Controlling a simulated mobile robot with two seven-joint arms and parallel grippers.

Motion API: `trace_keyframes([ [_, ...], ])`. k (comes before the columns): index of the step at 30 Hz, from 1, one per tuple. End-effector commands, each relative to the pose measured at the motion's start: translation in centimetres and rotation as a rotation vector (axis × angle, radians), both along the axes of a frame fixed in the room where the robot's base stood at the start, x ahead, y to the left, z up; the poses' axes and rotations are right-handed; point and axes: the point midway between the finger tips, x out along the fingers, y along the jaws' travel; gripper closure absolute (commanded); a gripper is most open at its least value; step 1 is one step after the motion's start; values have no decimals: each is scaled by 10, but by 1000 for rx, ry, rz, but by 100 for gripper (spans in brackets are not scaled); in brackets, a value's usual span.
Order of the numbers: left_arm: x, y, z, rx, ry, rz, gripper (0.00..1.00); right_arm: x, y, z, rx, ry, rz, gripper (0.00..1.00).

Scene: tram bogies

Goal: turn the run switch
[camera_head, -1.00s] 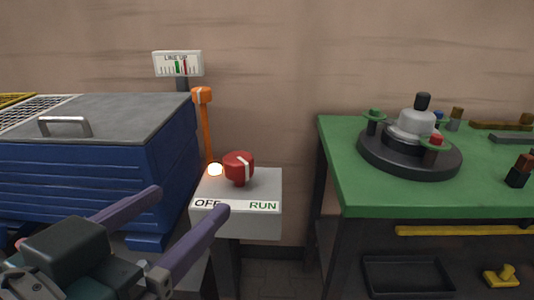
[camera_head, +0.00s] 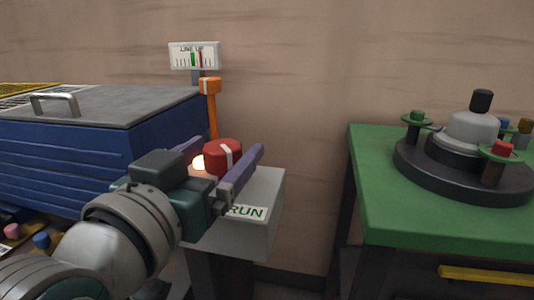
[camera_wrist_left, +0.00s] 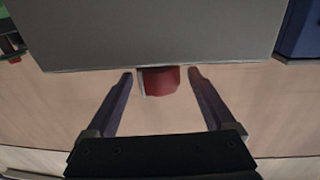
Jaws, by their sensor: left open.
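The run switch is a red knob with a white stripe (camera_head: 222,155) on a grey pedestal box (camera_head: 262,190) with a green RUN label (camera_head: 246,212). The OFF label is hidden behind my left gripper. My left gripper (camera_head: 229,147) is open, with one purple finger on each side of the knob. In the left wrist view the knob (camera_wrist_left: 160,82) shows between the open fingertips (camera_wrist_left: 160,74), with a visible gap on both sides. The lower part of the knob is partly hidden in the head view. My right gripper is not in view.
A glowing lamp (camera_head: 198,162) sits beside the knob. An orange post (camera_head: 211,108) and a LINE UP gauge (camera_head: 194,56) stand behind. A blue chest (camera_head: 60,160) is at the left. A green table (camera_head: 380,215) with a round fixture (camera_head: 465,165) is at the right.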

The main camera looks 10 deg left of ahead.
Motion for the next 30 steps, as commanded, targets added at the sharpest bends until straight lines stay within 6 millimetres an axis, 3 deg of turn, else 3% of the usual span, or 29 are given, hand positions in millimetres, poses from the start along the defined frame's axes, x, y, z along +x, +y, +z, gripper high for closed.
trace_keyframes([
  [12,8,-1,0,-1,0,0,14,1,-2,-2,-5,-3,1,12],
  [30,8,-1,0,0,0,0,82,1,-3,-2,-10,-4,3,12],
])
